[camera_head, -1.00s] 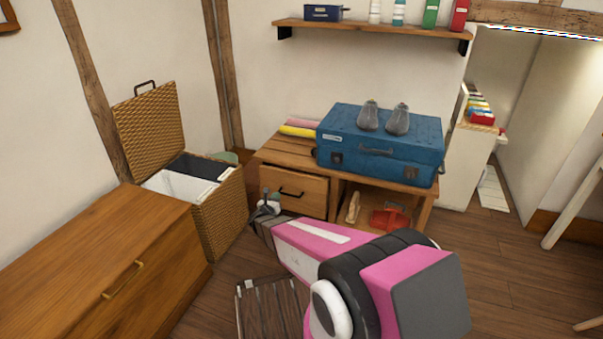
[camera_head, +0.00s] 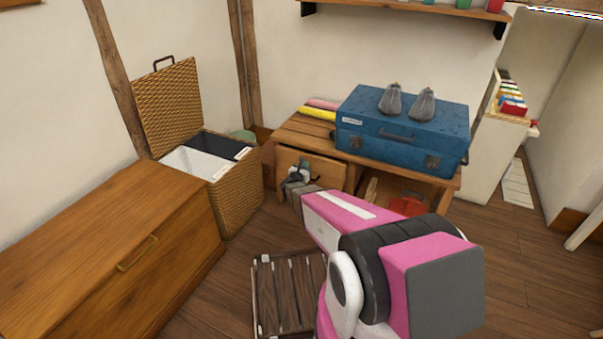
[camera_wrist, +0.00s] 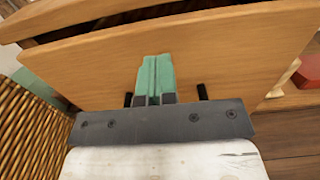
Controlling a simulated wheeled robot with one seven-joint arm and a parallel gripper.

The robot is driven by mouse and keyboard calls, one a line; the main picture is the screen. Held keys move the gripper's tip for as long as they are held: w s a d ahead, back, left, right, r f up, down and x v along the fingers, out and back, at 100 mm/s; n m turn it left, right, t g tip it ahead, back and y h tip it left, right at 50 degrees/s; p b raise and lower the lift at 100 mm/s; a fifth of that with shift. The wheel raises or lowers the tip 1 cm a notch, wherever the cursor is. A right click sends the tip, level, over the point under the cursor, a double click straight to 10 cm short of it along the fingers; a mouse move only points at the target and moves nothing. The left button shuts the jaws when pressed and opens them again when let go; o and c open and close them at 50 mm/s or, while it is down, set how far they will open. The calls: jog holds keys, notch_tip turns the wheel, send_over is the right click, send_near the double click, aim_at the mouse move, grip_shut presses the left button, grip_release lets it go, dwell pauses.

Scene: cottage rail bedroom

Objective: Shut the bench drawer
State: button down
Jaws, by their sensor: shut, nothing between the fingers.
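The wooden bench (camera_head: 300,132) stands against the back wall with its drawer (camera_head: 325,172) on its left side. In the wrist view the drawer front (camera_wrist: 215,55) fills most of the picture, with a dark gap above its top edge, so it stands a little open. Two ends of the black drawer handle show either side of my fingers. My gripper (camera_head: 297,172) is at the drawer front. In the wrist view my gripper (camera_wrist: 155,75) has its green fingertips together, empty, against or just before the front; I cannot tell whether they touch.
A blue suitcase (camera_head: 400,130) with grey shoes sits on the bench. An open wicker hamper (camera_head: 240,200) stands close left of the drawer. A wooden chest (camera_head: 110,235) is at left front. A slatted crate (camera_head: 290,290) lies on the floor below my arm.

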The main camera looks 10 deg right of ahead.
aim_at(310, 160)
jog(key=shift+x, duration=1.35)
jog(key=x, duration=0.5)
jog(key=shift+w, duration=0.1)
